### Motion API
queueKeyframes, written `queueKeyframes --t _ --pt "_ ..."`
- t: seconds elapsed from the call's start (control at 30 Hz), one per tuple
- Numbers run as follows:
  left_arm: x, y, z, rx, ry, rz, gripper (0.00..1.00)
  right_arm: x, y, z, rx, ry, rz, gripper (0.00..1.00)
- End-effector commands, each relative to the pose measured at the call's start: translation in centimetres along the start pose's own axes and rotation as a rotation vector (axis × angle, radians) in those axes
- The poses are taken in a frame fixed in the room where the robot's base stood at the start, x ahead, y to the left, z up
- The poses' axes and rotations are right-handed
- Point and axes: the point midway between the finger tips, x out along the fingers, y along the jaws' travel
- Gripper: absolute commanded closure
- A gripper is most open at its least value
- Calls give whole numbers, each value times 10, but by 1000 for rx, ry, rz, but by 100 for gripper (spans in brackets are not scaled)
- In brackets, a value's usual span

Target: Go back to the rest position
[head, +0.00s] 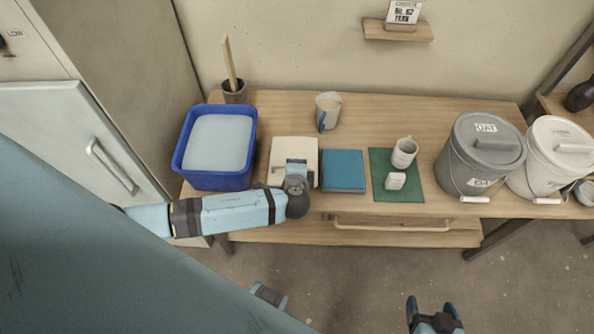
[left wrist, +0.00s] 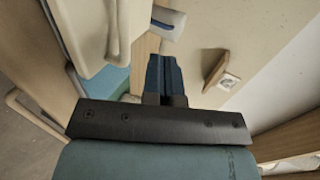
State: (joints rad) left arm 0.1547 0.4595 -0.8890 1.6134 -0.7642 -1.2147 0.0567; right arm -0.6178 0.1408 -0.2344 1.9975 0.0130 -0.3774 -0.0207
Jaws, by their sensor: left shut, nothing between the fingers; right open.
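My left arm reaches in from the left across the front of the table, its wrist at the cream block (head: 283,150). Its fingers are hard to make out in the head view. In the left wrist view my left gripper (left wrist: 164,72) is shut with nothing between its fingers. The cream block (left wrist: 88,30) shows close beside it; I cannot tell whether they touch. My right gripper (head: 434,306) is open and empty at the bottom of the head view, over the floor in front of the table.

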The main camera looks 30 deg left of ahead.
Motion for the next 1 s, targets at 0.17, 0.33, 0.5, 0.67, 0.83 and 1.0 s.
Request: queueKeyframes --t 0.17,0.33,0.5,0.67,0.83,1.0 --pt "-46 19 0 0 4 9 100 4 1 7 -2 -1 0 21" --pt "-75 26 -1 0 4 9 100 8 1 7 1 4 1 21" --pt "-89 28 -1 1 2 7 100 9 0 8 2 2 0 21" --pt "-91 28 0 1 2 6 100 8 0 11 2 -2 0 21" --pt "-93 29 -2 -9 11 24 100 7 -1 9 2 -3 0 21" --pt "-119 50 -9 -165 109 242 100 -3 0 -6 1 -3 0 21"
